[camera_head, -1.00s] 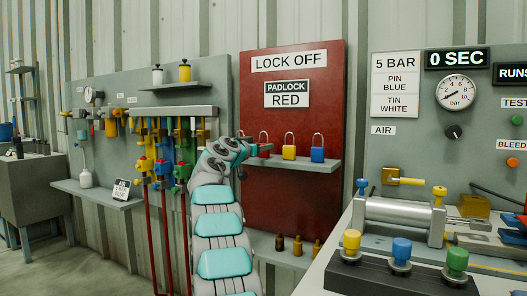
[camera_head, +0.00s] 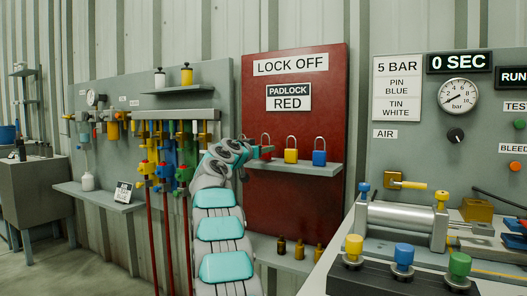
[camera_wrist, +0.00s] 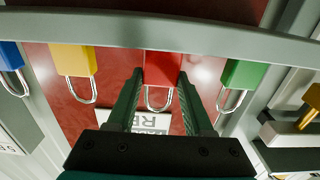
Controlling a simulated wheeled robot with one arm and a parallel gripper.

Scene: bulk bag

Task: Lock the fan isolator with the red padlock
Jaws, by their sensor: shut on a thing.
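The red padlock (camera_wrist: 160,68) is between my gripper's two dark green fingers in the wrist view, its shackle pointing down in that picture. My gripper (camera_wrist: 160,76) is shut on the padlock's body. In the head view my gripper (camera_head: 262,152) is at the left part of the grey padlock shelf (camera_head: 303,166), and the shackle of the red padlock (camera_head: 265,139) shows above it. The padlock is still at the shelf; I cannot tell whether it has lifted. I cannot make out a fan isolator in either view.
A yellow padlock (camera_wrist: 75,60) and a green padlock (camera_wrist: 243,74) flank the red one closely. A blue padlock (camera_head: 319,157) stands beyond the yellow one. The red lock-off board (camera_head: 290,200) is behind. Valves and hoses (camera_head: 165,160) hang left; a bench with a cylinder (camera_head: 400,222) is right.

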